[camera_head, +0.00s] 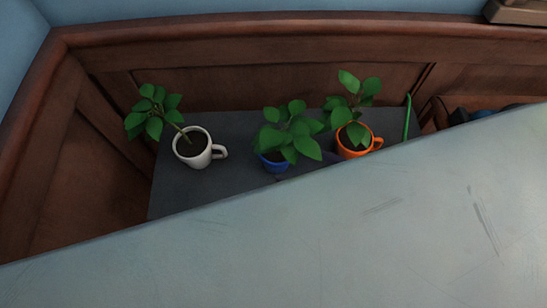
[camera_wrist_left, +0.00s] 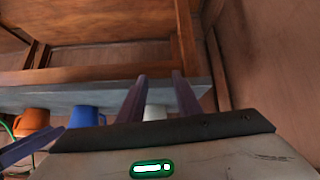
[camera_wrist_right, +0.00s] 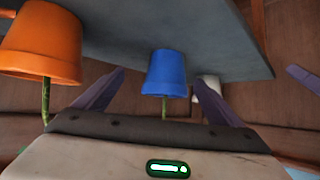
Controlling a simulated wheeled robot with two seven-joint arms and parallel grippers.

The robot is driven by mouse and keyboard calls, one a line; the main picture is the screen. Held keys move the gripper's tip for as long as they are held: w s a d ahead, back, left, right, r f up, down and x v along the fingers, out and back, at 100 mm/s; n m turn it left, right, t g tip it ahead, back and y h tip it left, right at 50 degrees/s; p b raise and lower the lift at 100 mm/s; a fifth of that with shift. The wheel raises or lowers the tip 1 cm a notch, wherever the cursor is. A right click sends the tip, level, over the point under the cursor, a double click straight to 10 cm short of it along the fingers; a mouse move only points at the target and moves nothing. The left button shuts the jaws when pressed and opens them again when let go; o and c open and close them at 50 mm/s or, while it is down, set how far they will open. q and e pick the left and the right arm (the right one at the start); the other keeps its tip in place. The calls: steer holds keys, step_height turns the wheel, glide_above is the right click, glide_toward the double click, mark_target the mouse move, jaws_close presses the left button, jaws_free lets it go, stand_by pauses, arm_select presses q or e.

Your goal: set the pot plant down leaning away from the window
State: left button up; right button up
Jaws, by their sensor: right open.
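Three pot plants stand in a row on a dark grey shelf top (camera_head: 180,200) in the head view. A white mug (camera_head: 193,158) holds a plant leaning left. A blue pot (camera_head: 272,164) holds a bushy plant, and an orange mug (camera_head: 352,150) holds a plant with two raised clumps. My right gripper (camera_wrist_right: 159,78) is open, and the blue pot (camera_wrist_right: 166,73) shows between its fingers in the right wrist view; I cannot tell how deep it sits. My left gripper (camera_wrist_left: 153,82) is open, with the white mug (camera_wrist_left: 155,111) showing between its fingers. No window is identifiable.
Brown wood panelling (camera_head: 200,90) closes off the back and left of the shelf top. A thin green upright thing (camera_head: 407,117) stands right of the orange mug. A large pale surface hides the head view's foreground. Bare shelf top lies between the white mug and blue pot.

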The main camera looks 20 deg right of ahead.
mark_target(281, 151)
steer(key=shift+o, duration=0.5)
steer(key=w+n+y+b, duration=0.1)
steer(key=b, duration=0.1)
steer(key=w+a+n+t+y+b, duration=0.1)
steer(key=w+b, duration=0.1)
steer(key=shift+r+y+b, duration=0.2)
steer(key=shift+y+b, duration=0.1)
steer(key=shift+b, duration=0.1)
steer(key=shift+w+a+r+n+b, duration=0.15)
steer(key=shift+w+r+n+b, duration=0.05)
steer(key=shift+n+b, duration=0.1)
steer(key=shift+w+a+r+y, duration=0.1)
steer(key=shift+w+a+y, duration=0.1)
steer(key=shift+y, duration=0.1)
steer(key=x, duration=0.4)
steer(key=shift+w+b, duration=0.15)
steer(key=shift+b, duration=0.2)
steer(key=shift+b+x, duration=0.5)
steer(key=shift+x, duration=2.25)
steer(key=shift+a, duration=0.15)
steer(key=shift+c, duration=0.2)
